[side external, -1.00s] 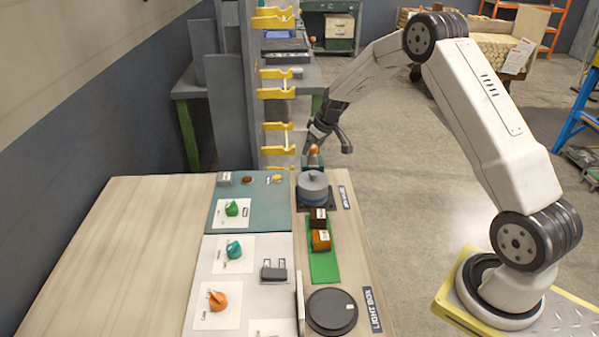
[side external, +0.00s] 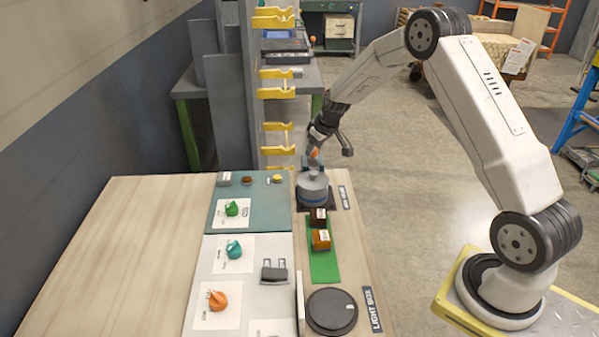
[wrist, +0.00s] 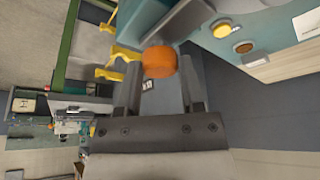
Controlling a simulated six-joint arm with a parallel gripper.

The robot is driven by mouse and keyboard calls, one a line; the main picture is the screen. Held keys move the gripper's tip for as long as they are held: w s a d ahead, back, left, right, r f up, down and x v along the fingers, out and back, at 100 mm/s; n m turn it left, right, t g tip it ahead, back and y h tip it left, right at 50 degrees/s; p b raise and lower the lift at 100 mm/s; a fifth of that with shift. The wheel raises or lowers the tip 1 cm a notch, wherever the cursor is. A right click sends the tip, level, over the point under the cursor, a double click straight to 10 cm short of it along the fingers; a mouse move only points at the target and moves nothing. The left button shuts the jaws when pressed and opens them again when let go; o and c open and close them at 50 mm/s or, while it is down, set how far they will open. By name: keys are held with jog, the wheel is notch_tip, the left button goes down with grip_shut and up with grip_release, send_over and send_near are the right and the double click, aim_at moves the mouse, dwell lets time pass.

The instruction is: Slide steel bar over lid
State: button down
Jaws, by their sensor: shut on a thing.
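My gripper (side external: 318,150) is at the far end of the bench, just behind the round grey lidded pot (side external: 313,190). In the wrist view my gripper (wrist: 160,85) has its two fingers on either side of an orange cylindrical knob (wrist: 160,62), and is shut on it. The knob also shows in the side view (side external: 314,154), close above the far side of the lid (side external: 313,180). A grey bar-like edge (wrist: 195,20) lies beyond the knob in the wrist view. I cannot tell whether it is the steel bar or whether the knob is fixed to it.
A green mat (side external: 323,265) with two brown blocks lies in front of the pot. A black round disc (side external: 332,311) is nearer. Teal (side external: 265,205) and white boards with coloured knobs are on the left. A rack with yellow brackets (side external: 277,93) stands close behind.

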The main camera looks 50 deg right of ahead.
jog(key=shift+s+a, duration=0.7)
jog(key=shift+f, duration=0.1)
jog(key=shift+c, duration=1.1)
grip_release()
jog(key=shift+a, duration=0.1)
jog(key=shift+s+r, duration=0.15)
jog(key=shift+r, duration=0.45)
jog(key=shift+v, duration=3.4)
jog(key=shift+s, duration=0.15)
